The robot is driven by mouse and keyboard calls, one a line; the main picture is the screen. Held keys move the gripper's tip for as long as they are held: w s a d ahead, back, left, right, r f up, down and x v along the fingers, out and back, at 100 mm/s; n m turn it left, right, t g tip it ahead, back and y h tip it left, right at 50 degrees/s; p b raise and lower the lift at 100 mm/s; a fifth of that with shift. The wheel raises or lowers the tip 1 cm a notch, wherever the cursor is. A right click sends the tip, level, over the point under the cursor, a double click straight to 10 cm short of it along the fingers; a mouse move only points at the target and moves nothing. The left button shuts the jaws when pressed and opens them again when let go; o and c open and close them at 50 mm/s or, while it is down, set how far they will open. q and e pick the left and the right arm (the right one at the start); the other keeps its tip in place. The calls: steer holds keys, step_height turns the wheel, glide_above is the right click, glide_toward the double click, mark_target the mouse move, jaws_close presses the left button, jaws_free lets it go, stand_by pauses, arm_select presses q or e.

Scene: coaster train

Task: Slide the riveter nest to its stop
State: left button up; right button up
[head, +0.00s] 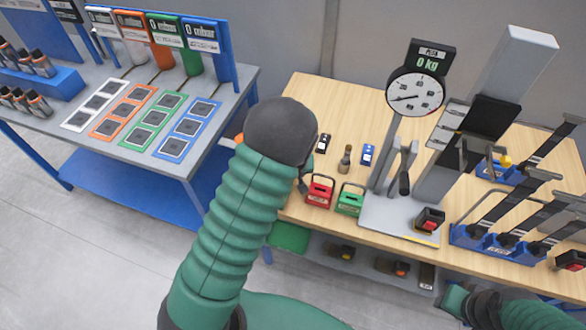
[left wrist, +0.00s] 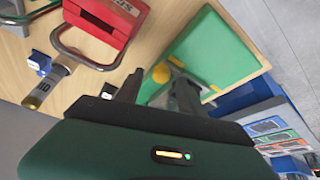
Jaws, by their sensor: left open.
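A tall grey press-like machine (head: 515,70) with a black head stands on the bench and may be the riveter. Its light grey base plate (head: 385,215) has a yellow strip at the front. I cannot tell which part is the nest. My left gripper (left wrist: 155,90) is open and empty in the left wrist view, with a green panel (left wrist: 222,45) and a yellow knob (left wrist: 161,73) beyond its fingers. In the head view the dark end of my left arm hides most of it. My right gripper (head: 453,300) is low at the bench's front right, its fingers unclear.
A red box (head: 319,192) and a green box (head: 350,200) with handles stand on the wooden bench (head: 300,95). A dial scale (head: 415,93) stands behind the base plate. Blue-based lever tools (head: 495,240) crowd the right. A grey side table (head: 60,150) holds coloured mats.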

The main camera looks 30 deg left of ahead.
arm_select(q)
steer(key=v, duration=1.6)
steer(key=shift+r, duration=0.25)
steer(key=shift+w+a, duration=0.1)
steer(key=shift+w, duration=0.1)
steer(key=shift+s, duration=0.1)
steer(key=s+d+f+m+h+b, duration=0.1)
steer(key=s+d+f+m, duration=0.2)
steer(key=s, duration=0.3)
steer(key=s+d+f+m+g+h+b, duration=0.1)
steer(key=s+d+f+m+b, duration=0.1)
steer(key=s+d+f+m, duration=0.2)
steer(key=s+d, duration=0.1)
steer(key=s, duration=0.2)
steer(key=shift+s+d+f+h, duration=0.25)
steer(key=shift+d+f+h, duration=0.1)
steer(key=shift+d+h, duration=0.05)
steer(key=shift+w, duration=0.2)
